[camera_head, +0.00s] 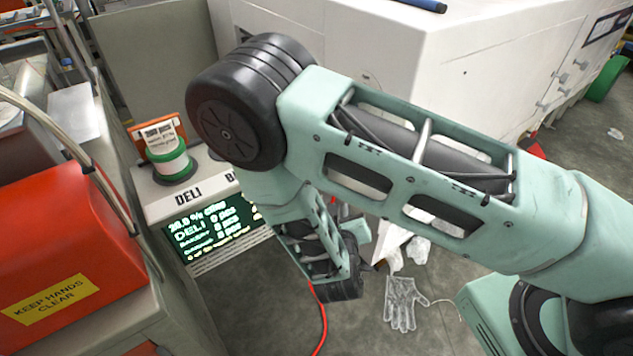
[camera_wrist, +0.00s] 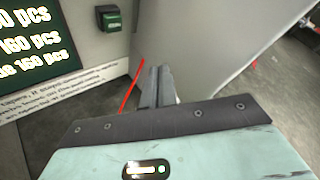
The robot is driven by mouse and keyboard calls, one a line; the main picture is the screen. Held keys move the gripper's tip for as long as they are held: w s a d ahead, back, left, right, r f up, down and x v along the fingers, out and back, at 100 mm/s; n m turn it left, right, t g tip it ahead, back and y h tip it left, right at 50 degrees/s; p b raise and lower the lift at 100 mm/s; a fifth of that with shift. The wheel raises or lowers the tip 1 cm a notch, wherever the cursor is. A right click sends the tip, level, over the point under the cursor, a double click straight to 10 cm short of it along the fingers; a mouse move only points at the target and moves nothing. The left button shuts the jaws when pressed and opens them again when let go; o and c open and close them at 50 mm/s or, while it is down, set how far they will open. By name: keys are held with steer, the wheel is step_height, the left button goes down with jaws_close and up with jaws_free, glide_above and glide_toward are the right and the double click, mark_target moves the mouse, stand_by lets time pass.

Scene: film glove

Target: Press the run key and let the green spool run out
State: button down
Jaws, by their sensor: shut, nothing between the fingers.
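The green spool (camera_head: 172,165) stands upright on top of the white DELI cabinet in the head view, with white material wound between its green flanges. The cabinet's dark screen (camera_head: 212,228) shows green text; part of it also shows in the wrist view (camera_wrist: 25,45). A green key in a dark housing (camera_wrist: 111,18), probably the run key, sits on the pale panel right of the screen. My gripper (camera_wrist: 157,72) is shut and empty, below and right of that key and apart from it. In the head view my arm hides the key.
An orange-red machine (camera_head: 65,225) marked KEEP HANDS CLEAR stands at the left. A large white cabinet (camera_head: 430,60) stands behind my arm. A clear glove (camera_head: 403,302) lies on the grey floor. A red cable (camera_wrist: 130,88) hangs left of my fingers.

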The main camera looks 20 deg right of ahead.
steer(key=w+a, duration=0.2)
steer(key=w, duration=0.6)
steer(key=shift+a+b, duration=0.25)
steer(key=shift+b, duration=0.2)
steer(key=shift+w, duration=0.1)
stand_by(1.6)
steer(key=shift+w+a, duration=0.15)
steer(key=shift+w, duration=0.1)
steer(key=shift+w+a, duration=0.1)
steer(key=shift+w, duration=0.35)
stand_by(0.7)
steer(key=shift+s, duration=0.15)
steer(key=shift+s+d, duration=0.25)
steer(key=shift+s, duration=0.45)
steer(key=shift+s, duration=0.1)
steer(key=shift+s+d+p, duration=0.15)
steer(key=shift+s+d, duration=0.1)
steer(key=shift+s, duration=0.5)
steer(key=shift+s+d+p, duration=0.15)
steer(key=shift+s+d, duration=0.1)
steer(key=shift+s, duration=0.55)
steer(key=shift+s+d+p, duration=0.15)
steer(key=shift+s+d, duration=0.1)
steer(key=shift+s, duration=0.5)
